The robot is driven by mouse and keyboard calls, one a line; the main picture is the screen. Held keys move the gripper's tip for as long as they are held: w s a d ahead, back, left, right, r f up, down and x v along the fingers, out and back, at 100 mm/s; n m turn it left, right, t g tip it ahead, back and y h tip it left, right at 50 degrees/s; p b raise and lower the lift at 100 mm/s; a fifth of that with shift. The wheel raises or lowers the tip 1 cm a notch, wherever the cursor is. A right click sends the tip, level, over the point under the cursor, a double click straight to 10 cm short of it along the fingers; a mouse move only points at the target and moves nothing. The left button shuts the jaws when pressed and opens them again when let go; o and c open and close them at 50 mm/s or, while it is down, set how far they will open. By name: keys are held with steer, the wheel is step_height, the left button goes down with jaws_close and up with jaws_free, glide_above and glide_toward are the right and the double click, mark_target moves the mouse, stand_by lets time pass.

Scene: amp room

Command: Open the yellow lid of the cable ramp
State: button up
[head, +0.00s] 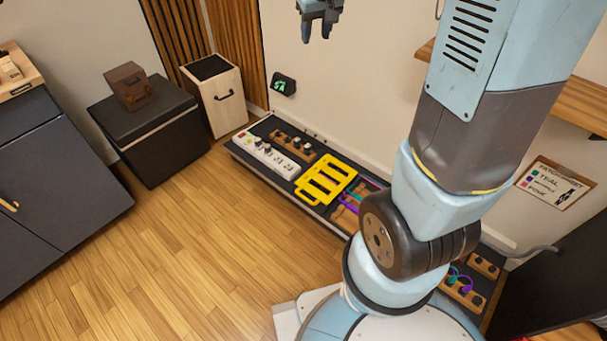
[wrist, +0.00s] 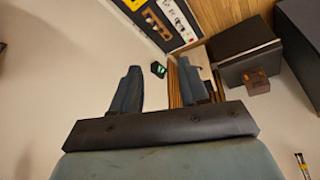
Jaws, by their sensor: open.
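The yellow lid of the cable ramp (head: 326,180) lies flat on a long dark low board against the wall, at the middle of the head view. It has several slots and looks closed. Its yellow edge also shows at the top of the wrist view (wrist: 134,4). My gripper (head: 319,30) is at the top of the head view, high up near the wall and well away from the lid. In the wrist view its two fingers (wrist: 164,88) stand wide apart with nothing between them.
A white power strip (head: 268,155) and a wooden block with knobs (head: 294,145) sit left of the lid. Coloured cables (head: 350,199) run beside it. A wooden bin (head: 215,95) and a dark box (head: 148,130) stand left. The wooden floor (head: 190,240) in front is clear.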

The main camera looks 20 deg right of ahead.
steer(key=w+a+f+n, duration=0.1)
steer(key=w+f, duration=1.1)
steer(key=f, duration=0.4)
steer(key=n+g+h, duration=0.2)
steer(key=n+g, duration=0.1)
steer(key=n, duration=0.1)
glide_toward(304, 197)
steer(key=x, duration=0.8)
steer(key=shift+s+d+f, duration=0.1)
steer(key=shift+d+f, duration=0.05)
steer(key=shift+f, duration=0.15)
steer(key=shift+c, duration=0.2)
jaws_close()
